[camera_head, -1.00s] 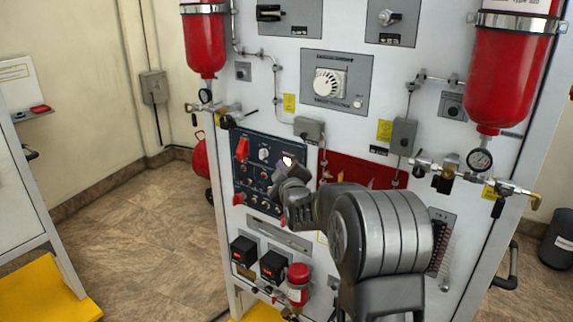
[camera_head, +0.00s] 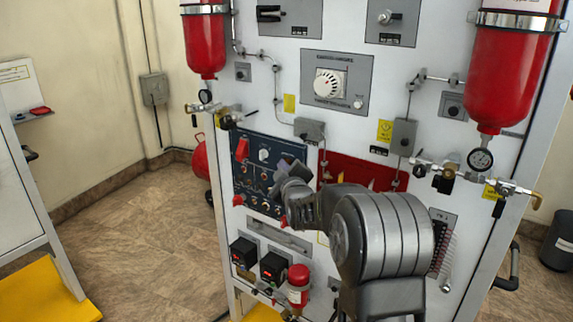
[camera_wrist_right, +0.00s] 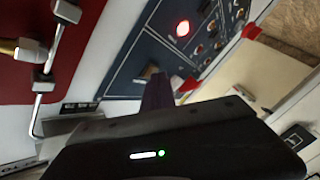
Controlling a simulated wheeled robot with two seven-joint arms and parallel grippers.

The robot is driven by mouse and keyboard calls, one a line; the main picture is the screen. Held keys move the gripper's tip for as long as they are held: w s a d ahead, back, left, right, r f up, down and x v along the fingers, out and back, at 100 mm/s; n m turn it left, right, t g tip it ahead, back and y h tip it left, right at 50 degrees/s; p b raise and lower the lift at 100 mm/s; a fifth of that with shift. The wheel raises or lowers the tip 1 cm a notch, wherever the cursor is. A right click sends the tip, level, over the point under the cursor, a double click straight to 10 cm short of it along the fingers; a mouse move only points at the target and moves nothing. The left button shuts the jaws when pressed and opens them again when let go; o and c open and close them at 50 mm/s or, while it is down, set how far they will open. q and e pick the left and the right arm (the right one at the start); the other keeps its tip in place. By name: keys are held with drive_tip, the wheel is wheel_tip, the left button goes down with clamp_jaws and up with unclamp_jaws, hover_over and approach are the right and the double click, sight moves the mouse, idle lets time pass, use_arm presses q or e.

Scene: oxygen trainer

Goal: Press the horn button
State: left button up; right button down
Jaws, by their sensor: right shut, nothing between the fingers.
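The dark blue control panel (camera_head: 250,200) with knobs and small buttons is on the left of the white trainer board. I cannot read which control is the horn button. My right gripper (camera_head: 282,170) is shut and empty in front of this panel's right side, hiding part of it. In the right wrist view the blue panel (camera_wrist_right: 165,45) is at a slant, with a lit red round light (camera_wrist_right: 183,28). The dark fingers (camera_wrist_right: 158,92) show close to the panel; I cannot tell whether they touch it. My left gripper is not in view.
A red panel (camera_head: 357,172) lies right of the blue one. Two red cylinders (camera_head: 205,45) (camera_head: 510,70) hang on the board. Black boxes (camera_head: 243,252) and a small red bottle (camera_head: 298,285) sit below. Open floor (camera_head: 150,230) is at left.

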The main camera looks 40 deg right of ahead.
idle(0.4)
drive_tip(key=shift+s+a+p, duration=0.25)
drive_tip(key=shift+a+p, duration=0.1)
drive_tip(key=shift+a, duration=0.3)
drive_tip(key=a+p, duration=0.1)
drive_tip(key=s+a, duration=0.1)
drive_tip(key=a, duration=0.1)
drive_tip(key=a+p, duration=0.1)
drive_tip(key=shift+s+a+p, duration=0.25)
drive_tip(key=shift+a+p, duration=0.1)
drive_tip(key=shift+a, duration=0.05)
idle(0.8)
